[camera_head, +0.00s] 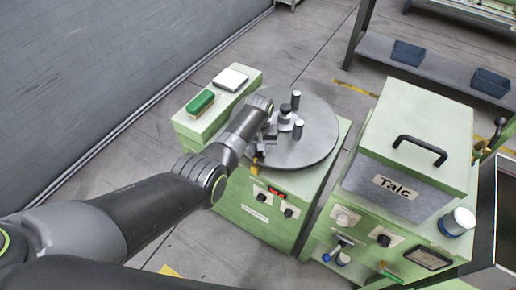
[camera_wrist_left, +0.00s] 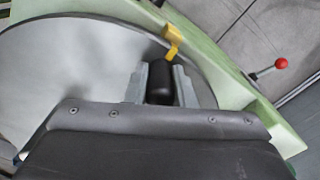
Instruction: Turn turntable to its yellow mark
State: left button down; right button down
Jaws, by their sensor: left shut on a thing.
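The turntable (camera_head: 322,135) is a round grey disc on top of a green machine, with short grey posts and a central hub on it. It also shows in the left wrist view (camera_wrist_left: 75,70). My left gripper (camera_head: 266,136) is over the disc's left front part. In the left wrist view its fingers (camera_wrist_left: 160,85) are shut on a black upright handle (camera_wrist_left: 160,80). A yellow piece (camera_wrist_left: 173,40) stands at the disc's rim, just beyond the handle; it also shows in the head view (camera_head: 255,164). I cannot make out a separate mark on the disc. My right gripper is out of view.
A green box with a Talc label (camera_head: 396,187) stands right of the turntable. A green ledge (camera_head: 190,125) at the left holds a green block (camera_head: 200,103) and a white-topped item (camera_head: 230,79). A red-knobbed lever (camera_wrist_left: 281,63) shows beyond the housing. A shelf with blue bins (camera_head: 408,53) stands behind.

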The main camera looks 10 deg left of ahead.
pick_arm(q)
jog(key=shift+w+r, duration=0.1)
jog(key=c, duration=1.2)
grip_release()
jog(key=shift+d, duration=0.1)
jog(key=shift+c, duration=0.2)
jog(key=shift+r, duration=0.5)
notch_tip(320, 180, up, 16)
jog(key=shift+r+b, duration=0.15)
jog(key=shift+b, duration=0.25)
